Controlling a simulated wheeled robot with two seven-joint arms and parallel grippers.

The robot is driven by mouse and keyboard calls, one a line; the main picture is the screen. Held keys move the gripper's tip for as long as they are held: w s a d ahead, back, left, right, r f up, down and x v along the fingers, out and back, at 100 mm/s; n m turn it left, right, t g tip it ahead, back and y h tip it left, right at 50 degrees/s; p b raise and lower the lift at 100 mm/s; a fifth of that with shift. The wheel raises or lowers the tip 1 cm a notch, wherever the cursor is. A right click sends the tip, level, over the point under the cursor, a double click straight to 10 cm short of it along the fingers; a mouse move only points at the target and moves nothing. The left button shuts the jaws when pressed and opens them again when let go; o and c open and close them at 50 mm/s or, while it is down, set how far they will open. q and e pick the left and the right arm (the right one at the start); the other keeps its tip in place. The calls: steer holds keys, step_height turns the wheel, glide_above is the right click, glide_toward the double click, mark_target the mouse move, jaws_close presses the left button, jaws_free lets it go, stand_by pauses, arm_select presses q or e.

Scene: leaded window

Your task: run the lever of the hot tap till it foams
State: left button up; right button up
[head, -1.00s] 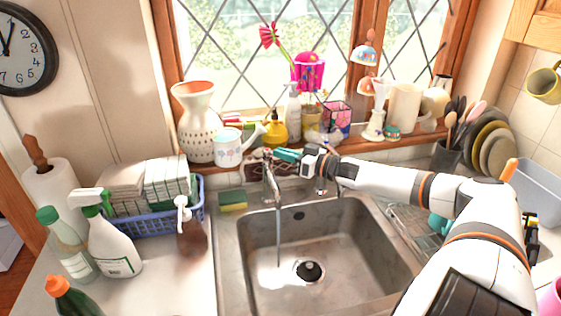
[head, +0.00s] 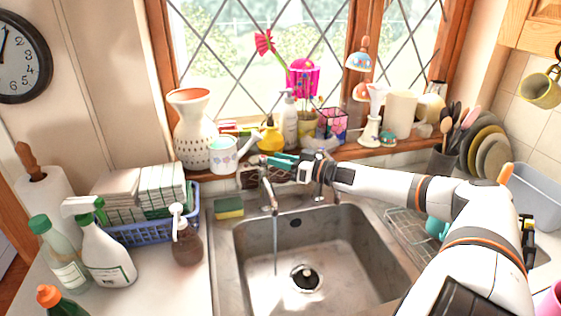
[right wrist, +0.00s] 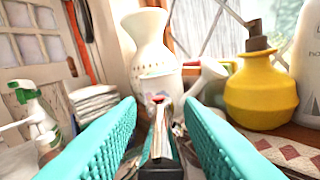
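The hot tap (head: 267,190) stands at the back left of the sink. A thin stream of water (head: 275,245) runs from it into the sink, and I see no foam there. My right gripper (head: 281,160) is at the top of this tap, partly overlapping it in the head view. In the right wrist view, its teal fingers (right wrist: 160,118) are apart, one on each side of the metal tap lever (right wrist: 160,150), which carries a red mark. A gap shows between lever and fingers; contact is unclear. My left gripper is out of view.
A second tap (head: 320,180) stands to the right, partly behind my right gripper. The sill behind holds a vase (head: 193,135), a watering can (head: 224,155) and a yellow bottle (head: 271,138). A sponge (head: 229,207) lies left of the tap. The sink basin (head: 345,240) is clear.

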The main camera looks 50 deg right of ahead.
steer(key=shift+r, duration=0.5)
step_height(320, 180, up, 8)
steer(key=shift+f+p, duration=0.1)
steer(key=shift+p, duration=0.95)
steer(key=shift+r, duration=0.5)
